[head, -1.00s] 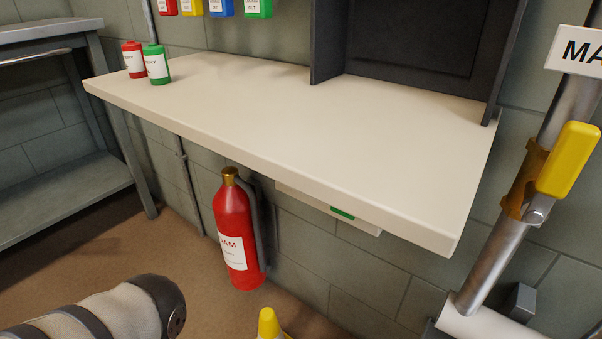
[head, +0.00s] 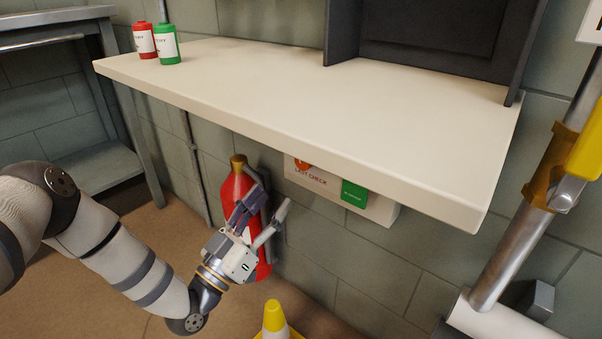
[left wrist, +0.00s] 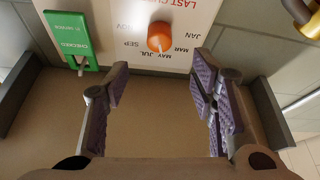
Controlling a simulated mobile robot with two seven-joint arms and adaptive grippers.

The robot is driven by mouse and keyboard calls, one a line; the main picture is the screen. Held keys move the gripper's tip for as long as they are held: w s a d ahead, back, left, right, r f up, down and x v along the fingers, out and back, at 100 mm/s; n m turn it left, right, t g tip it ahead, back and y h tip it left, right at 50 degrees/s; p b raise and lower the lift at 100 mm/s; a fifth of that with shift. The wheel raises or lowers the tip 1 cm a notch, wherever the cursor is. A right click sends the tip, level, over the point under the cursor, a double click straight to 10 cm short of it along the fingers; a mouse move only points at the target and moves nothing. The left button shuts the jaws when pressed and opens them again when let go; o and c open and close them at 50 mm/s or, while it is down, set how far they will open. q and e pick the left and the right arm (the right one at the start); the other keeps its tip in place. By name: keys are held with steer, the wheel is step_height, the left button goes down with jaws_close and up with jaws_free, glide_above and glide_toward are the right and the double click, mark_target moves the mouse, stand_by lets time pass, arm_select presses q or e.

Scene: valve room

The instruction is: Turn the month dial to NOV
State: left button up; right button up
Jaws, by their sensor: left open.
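The month dial (left wrist: 160,38) is an orange round knob on a white panel (left wrist: 110,20), which appears upside down in the left wrist view. Month names from JAN to NOV are printed around it. A pale mark shows at its lower edge, near MAY and JUL; I cannot tell the exact month. In the head view the panel (head: 380,208) hangs under the shelf's front edge, with the dial (head: 304,165) partly cut off by the shelf. My left gripper (head: 268,202) is open and empty, below and left of the panel. In the left wrist view its fingers (left wrist: 160,76) stand apart, short of the dial.
A green CHECKED tab (left wrist: 72,38) sits beside the dial. The shelf (head: 300,105) overhangs the panel. A red extinguisher (head: 233,190) stands behind my left gripper. A yellow cone (head: 274,318) is below. A pipe with a yellow handle (head: 586,150) is at the right.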

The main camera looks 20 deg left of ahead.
mark_target(301, 164)
arm_select(q)
steer(key=b+x, duration=0.1)
steer(key=x, duration=0.3)
steer(key=b+x, duration=0.1)
steer(key=x, duration=0.4)
steer(key=shift+w+d+f, duration=0.1)
steer(key=shift+w+f, duration=0.1)
steer(key=shift+w+d+r, duration=0.15)
steer(key=shift+w+r, duration=0.1)
steer(key=shift+w, duration=0.1)
arm_select(e)
steer(key=shift+s+f+g, duration=0.3)
steer(key=shift+s+f, duration=0.25)
steer(key=shift+f, duration=0.3)
arm_select(q)
steer(key=c, duration=1.1)
